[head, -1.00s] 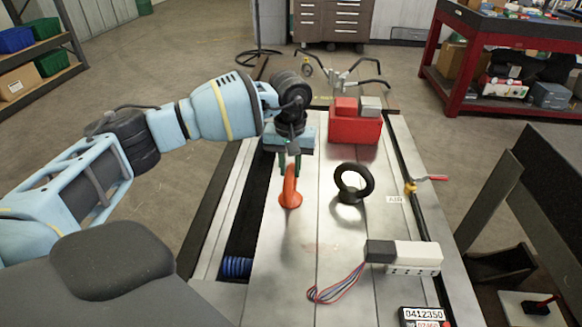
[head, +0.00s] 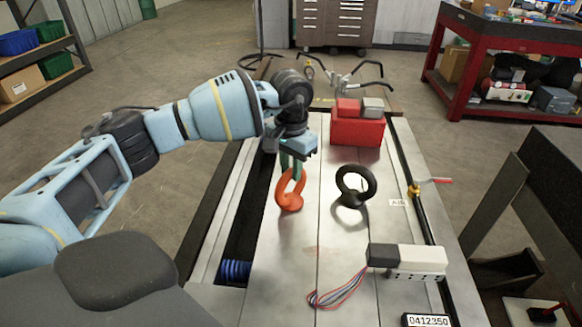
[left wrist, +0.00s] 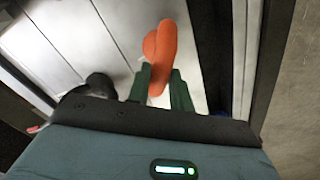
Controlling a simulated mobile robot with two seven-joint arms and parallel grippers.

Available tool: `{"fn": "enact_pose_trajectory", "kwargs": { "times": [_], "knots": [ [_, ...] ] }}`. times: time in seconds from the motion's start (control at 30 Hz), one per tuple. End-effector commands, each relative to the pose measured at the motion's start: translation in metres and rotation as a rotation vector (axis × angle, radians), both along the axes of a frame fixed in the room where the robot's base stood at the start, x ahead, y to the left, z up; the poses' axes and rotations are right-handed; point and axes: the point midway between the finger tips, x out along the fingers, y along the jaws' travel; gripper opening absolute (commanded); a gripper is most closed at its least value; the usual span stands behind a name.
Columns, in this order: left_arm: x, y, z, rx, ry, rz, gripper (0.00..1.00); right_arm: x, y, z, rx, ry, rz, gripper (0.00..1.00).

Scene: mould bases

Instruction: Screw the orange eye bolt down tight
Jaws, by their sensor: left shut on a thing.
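The orange eye bolt (head: 288,202) stands upright on the metal plate (head: 290,270), its ring turned partly toward the head camera. My left gripper (head: 292,170) comes down from above and is shut on the top of the ring. In the left wrist view the orange eye bolt (left wrist: 160,58) shows between the two green fingers (left wrist: 160,88). The bolt's thread is hidden, and I cannot tell whether its collar touches the plate. My right gripper is not in view.
A black eye bolt (head: 355,186) stands just to the right. A red box (head: 357,131) is behind it. A black-and-white block (head: 407,259) with wires lies at the front right. A red-handled valve (head: 430,181) is at the plate's right edge. The plate's front middle is clear.

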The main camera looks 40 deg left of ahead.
Motion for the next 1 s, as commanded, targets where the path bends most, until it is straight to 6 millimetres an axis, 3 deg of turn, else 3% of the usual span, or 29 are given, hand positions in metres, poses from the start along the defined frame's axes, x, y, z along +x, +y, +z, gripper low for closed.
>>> {"fn": "enact_pose_trajectory", "kwargs": {
  "times": [0.4, 0.77, 0.8, 0.93, 1.0],
  "knots": [
    [0.0001, -0.0005, -0.0017, -0.001, 0.0, -0.303, 0.0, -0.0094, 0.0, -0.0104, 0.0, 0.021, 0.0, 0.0],
    [-0.0002, -0.0006, -0.001, -0.001, 0.001, -0.342, 0.0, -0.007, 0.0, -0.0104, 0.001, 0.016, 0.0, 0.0],
    [-0.0002, -0.0006, -0.001, -0.001, 0.001, -0.342, 0.27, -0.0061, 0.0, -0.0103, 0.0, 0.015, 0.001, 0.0],
    [-0.0002, -0.0005, -0.0009, -0.001, 0.001, -0.341, 0.44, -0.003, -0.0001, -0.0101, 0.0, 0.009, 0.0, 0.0],
    [-0.0001, -0.0004, -0.0007, -0.001, 0.001, -0.341, 0.47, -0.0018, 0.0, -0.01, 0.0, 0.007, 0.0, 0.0]
  ]
}}
